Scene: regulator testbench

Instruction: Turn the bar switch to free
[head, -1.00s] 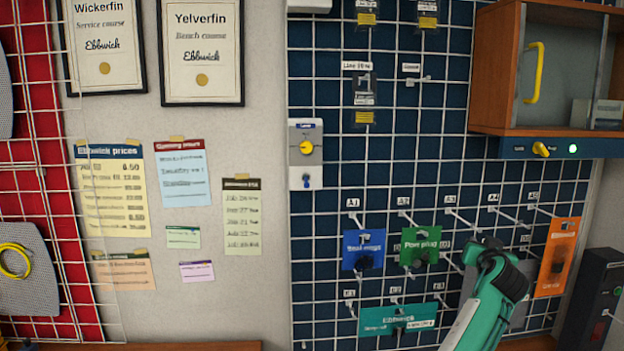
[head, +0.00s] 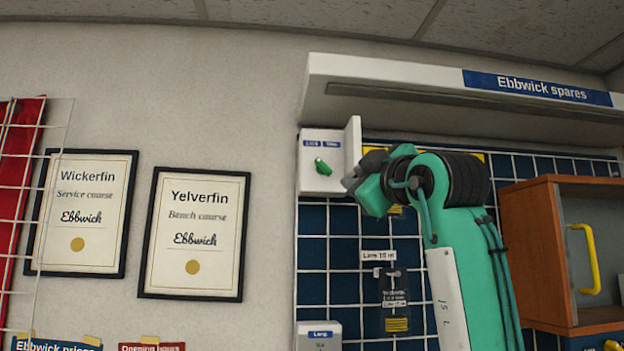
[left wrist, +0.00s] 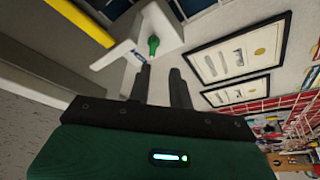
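The bar switch (head: 322,167) is a small green handle on a white box (head: 314,183) high on the wall, under the left end of a shelf. Its bar slants in the head view. Two small blue labels, too blurred to read surely, sit above it. The switch also shows in the left wrist view (left wrist: 153,46), just beyond the fingertips. My left gripper (head: 351,181) is just right of the box, beside its white side panel, apart from the switch. In the left wrist view its two fingers (left wrist: 160,69) stand apart with nothing between them. My right gripper is out of view.
A white side panel (head: 353,147) stands at the box's right edge. The Ebbwick spares shelf (head: 400,75) overhangs above. A wooden cabinet (head: 535,240) with a yellow handle is at right. Framed certificates (head: 194,232) hang left; the wall between them and the box is clear.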

